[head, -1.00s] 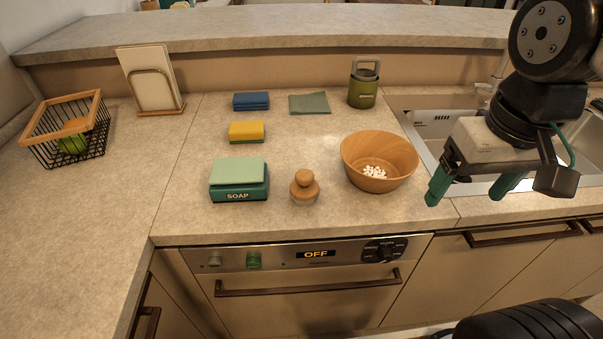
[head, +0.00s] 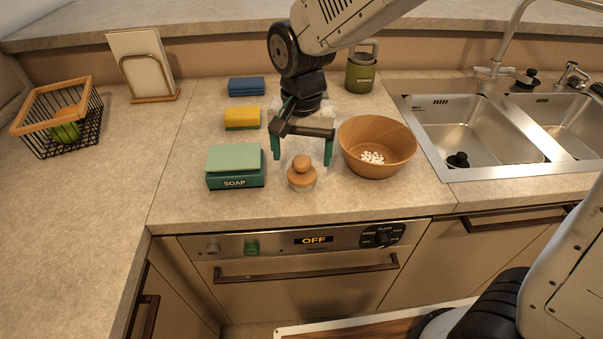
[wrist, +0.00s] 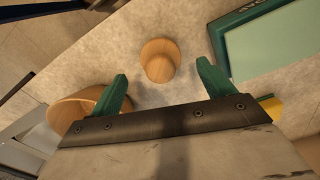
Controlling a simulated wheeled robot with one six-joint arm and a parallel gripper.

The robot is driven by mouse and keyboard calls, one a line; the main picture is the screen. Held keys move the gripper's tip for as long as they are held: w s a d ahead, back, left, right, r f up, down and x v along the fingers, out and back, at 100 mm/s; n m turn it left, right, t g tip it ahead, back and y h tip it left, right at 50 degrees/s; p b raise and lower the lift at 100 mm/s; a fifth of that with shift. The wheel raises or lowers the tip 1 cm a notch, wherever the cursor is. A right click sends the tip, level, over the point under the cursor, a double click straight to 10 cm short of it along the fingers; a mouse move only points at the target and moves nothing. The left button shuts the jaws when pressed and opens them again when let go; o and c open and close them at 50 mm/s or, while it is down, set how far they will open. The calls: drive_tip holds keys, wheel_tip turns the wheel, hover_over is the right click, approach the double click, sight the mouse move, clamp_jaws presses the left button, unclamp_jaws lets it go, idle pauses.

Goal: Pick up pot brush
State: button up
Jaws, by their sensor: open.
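The pot brush (head: 302,174) stands upright on the counter, with a round wooden knob on top and a pale base just showing. It is between the soap box and the wooden bowl. In the wrist view the brush knob (wrist: 160,58) shows from above, beyond and between the fingertips. My gripper (head: 302,158) is open and empty, with green fingers pointing down just behind the brush in the head view. In the wrist view my gripper's fingers (wrist: 163,80) are spread apart and do not touch the brush.
The green soap box (head: 235,180) is close on the left, and the wooden bowl (head: 352,150) with white pellets is close on the right. A yellow sponge (head: 241,124) and a blue sponge (head: 246,86) lie behind. The counter in front of the brush (head: 300,208) is clear.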

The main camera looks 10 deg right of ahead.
sight(302, 160)
wheel_tip(302, 160, down, 6)
drive_tip(key=shift+w+r, duration=0.1)
drive_tip(key=shift+w, duration=0.05)
drive_tip(key=c, duration=1.2)
drive_tip(key=shift+o, duration=0.2)
drive_tip(key=shift+r, duration=0.15)
